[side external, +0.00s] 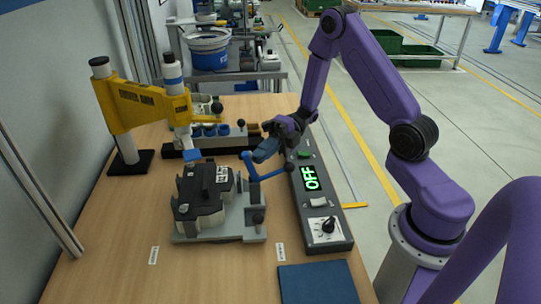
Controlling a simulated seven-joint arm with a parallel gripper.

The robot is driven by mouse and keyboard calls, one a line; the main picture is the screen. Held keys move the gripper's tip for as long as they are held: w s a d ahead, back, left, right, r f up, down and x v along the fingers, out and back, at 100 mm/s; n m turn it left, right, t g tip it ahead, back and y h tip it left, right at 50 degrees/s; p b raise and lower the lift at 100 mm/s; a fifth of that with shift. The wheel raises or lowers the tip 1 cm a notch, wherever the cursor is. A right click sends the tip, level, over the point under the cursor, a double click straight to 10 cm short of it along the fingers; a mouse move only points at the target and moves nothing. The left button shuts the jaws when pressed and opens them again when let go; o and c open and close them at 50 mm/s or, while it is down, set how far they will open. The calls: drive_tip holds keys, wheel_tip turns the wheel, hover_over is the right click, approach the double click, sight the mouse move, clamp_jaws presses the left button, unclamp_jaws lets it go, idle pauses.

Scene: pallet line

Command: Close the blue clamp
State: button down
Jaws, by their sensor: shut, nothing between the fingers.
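The blue clamp (248,165) is a bent blue lever at the right rear of a grey fixture (250,225). Its arm reaches right toward the control box. A dark grey block-shaped part (200,200) sits in the fixture. My gripper (263,154) is shut and empty, just above and beside the blue lever. Whether the fingers touch the lever cannot be told from this view.
A control box (328,220) with a green OFF display stands right of the fixture. A yellow press arm (140,105) rises at the left rear. A rack with blue cups (208,130) is behind. A dark blue mat (318,284) lies in front.

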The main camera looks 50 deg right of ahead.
drive_tip(key=shift+w+a+f+m+g+h, duration=0.2)
drive_tip(key=shift+w+a+f+m+h, duration=0.3)
drive_tip(key=shift+w+a, duration=0.55)
drive_tip(key=shift+w+a+f+m+g+h, duration=0.2)
drive_tip(key=shift+w+a+f+m+h, duration=0.3)
drive_tip(key=shift+w+a, duration=0.5)
drive_tip(key=shift+w+a+f+m+g+h, duration=0.2)
drive_tip(key=shift+w+a+f+m+h, duration=0.3)
drive_tip(key=shift+w+a, duration=0.55)
drive_tip(key=shift+r, duration=0.15)
